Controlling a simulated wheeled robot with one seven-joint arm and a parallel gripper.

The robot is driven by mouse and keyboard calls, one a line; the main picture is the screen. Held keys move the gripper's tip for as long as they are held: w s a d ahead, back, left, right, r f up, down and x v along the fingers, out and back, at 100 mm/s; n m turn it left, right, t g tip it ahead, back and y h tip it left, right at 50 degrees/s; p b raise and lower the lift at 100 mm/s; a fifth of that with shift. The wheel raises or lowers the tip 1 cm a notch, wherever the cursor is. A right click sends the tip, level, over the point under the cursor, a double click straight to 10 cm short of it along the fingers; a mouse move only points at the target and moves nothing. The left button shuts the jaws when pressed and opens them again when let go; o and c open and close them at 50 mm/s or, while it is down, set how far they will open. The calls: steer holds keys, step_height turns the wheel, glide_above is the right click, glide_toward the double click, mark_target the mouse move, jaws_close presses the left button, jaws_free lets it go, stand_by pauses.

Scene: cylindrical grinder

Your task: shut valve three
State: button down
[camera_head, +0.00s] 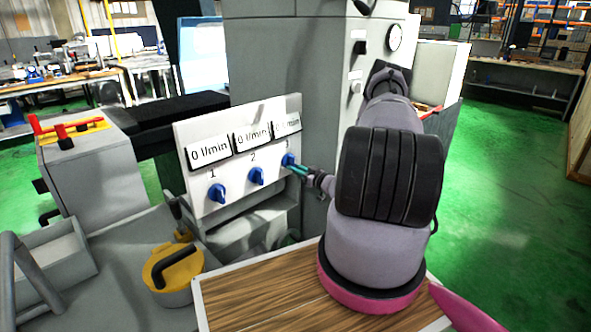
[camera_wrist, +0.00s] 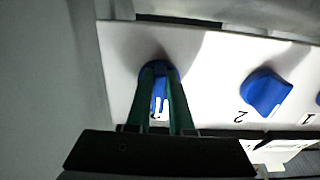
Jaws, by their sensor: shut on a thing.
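The white valve panel (camera_head: 240,190) carries three blue knobs in a row, numbered 1, 2 and 3, with a flow display above each. The valve three knob (camera_head: 288,160) is at the right end of the row. My gripper (camera_head: 299,170) is shut on this knob, with its green fingers on either side of it. In the wrist view the valve three knob (camera_wrist: 160,72) sits between the two fingers (camera_wrist: 160,100), which partly cover it. The displays over 1 and 2 read 0 l/min; the display over 3 is partly unreadable.
The valve one knob (camera_head: 217,193) and valve two knob (camera_head: 256,176) are to the left. The grey machine cabinet (camera_head: 285,60) rises behind the panel. A yellow lidded pot (camera_head: 180,285) and a wooden tabletop (camera_head: 265,295) are in front. Green floor is open at right.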

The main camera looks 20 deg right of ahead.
steer(key=shift+s+f, duration=0.1)
steer(key=c, duration=0.8)
jaws_free()
steer(key=v, duration=1)
steer(key=shift+s, duration=0.35)
steer(key=shift+d, duration=0.15)
